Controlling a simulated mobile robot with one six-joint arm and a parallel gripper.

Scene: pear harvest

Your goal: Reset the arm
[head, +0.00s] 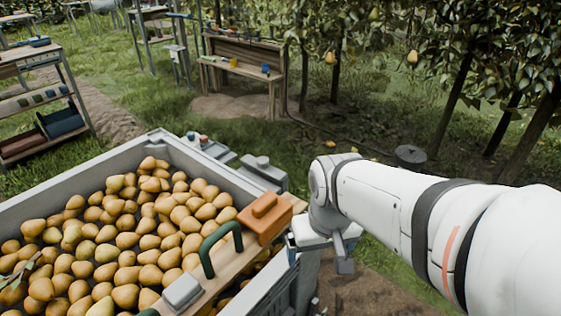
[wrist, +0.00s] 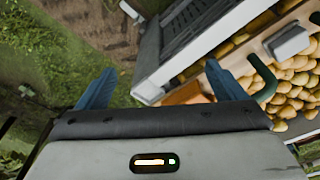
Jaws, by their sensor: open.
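My white arm reaches in from the right in the head view. My gripper (wrist: 165,85) shows in the wrist view with its two blue fingers spread wide apart and nothing between them. In the head view its end hangs just right of the crate's near right corner, partly hidden by the wrist. The grey crate (head: 215,165) is full of yellow-brown pears (head: 125,240). A wooden board (head: 215,285) with green handles (head: 220,245) and an orange block (head: 265,217) lies across the crate's right end. The crate also shows in the wrist view (wrist: 185,55).
A wooden bench (head: 245,70) stands at the back, and a shelf (head: 40,90) with bins stands at the left. Pear trees (head: 465,45) with a few hanging pears are at the back right. A dark round-topped object (head: 410,157) stands on the grass behind my arm.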

